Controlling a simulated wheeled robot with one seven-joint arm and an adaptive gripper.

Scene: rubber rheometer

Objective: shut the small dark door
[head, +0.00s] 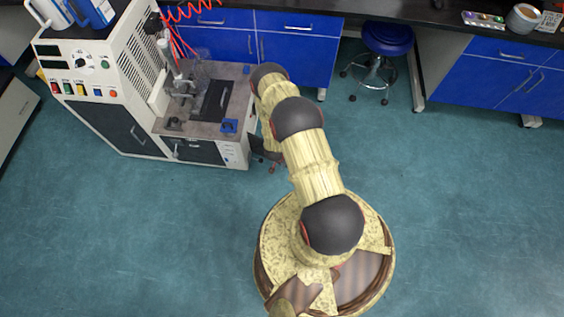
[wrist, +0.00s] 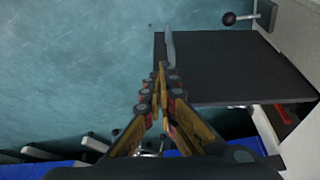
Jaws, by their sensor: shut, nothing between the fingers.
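In the wrist view a flat dark door panel (wrist: 235,70) stands out from the pale machine body at the right. A grey bar handle (wrist: 171,48) sits at its left end. The panel looks open, but its angle is hard to judge. My gripper (wrist: 161,68) is shut and empty, its tips close to the handle end; I cannot tell whether they touch. In the head view my gripper (head: 268,158) is small and partly hidden by my arm, beside the machine's right front corner. A dark lower front section (head: 203,152) shows there; I cannot tell whether it is the same door.
The white machine (head: 135,70) carries a worktop with fixtures and a larger dark front panel (head: 112,124). A black ball-ended lever (wrist: 230,18) projects near the door. Blue cabinets (head: 300,50) and a stool (head: 388,40) stand behind. The floor (head: 130,230) in front is clear.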

